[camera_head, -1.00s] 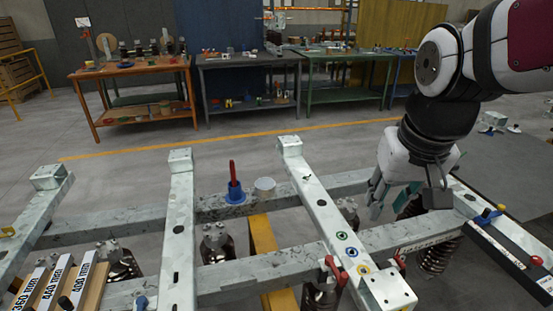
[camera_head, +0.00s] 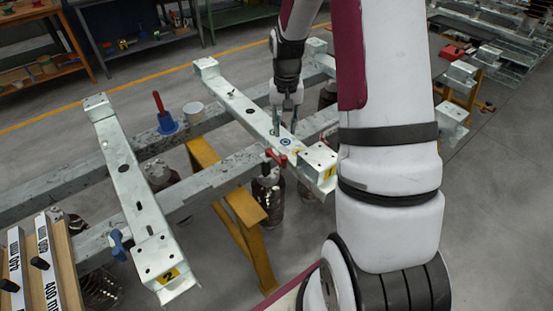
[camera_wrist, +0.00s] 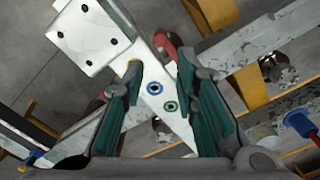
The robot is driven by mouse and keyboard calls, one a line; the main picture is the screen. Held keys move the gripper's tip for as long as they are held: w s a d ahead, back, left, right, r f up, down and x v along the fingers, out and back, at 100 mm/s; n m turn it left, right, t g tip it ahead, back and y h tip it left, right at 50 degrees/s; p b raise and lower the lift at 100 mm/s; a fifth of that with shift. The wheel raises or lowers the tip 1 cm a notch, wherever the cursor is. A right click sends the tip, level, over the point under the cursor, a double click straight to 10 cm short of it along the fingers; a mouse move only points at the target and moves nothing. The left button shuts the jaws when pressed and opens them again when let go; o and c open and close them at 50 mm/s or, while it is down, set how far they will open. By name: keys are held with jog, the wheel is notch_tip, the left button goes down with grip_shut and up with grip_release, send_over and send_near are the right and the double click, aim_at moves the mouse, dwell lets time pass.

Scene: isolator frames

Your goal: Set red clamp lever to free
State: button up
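A red clamp lever (camera_head: 276,158) sits at the side of the pale steel crossbeam (camera_head: 240,106), near its front end, in the head view. Whether the lever is clamped or free, I cannot tell. My gripper (camera_head: 285,123) is above the beam, a little behind the lever. Contact with the beam is unclear.
A second crossbeam (camera_head: 126,174) with a blue clamp (camera_head: 118,243) lies to the left. A yellow support (camera_head: 245,208) lies under the frame. My arm hides much of the right side.

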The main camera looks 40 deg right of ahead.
aim_at(284, 156)
notch_tip(284, 156, down, 14)
jog(key=shift+r+p, duration=0.1)
jog(key=shift+p, duration=0.25)
grip_shut()
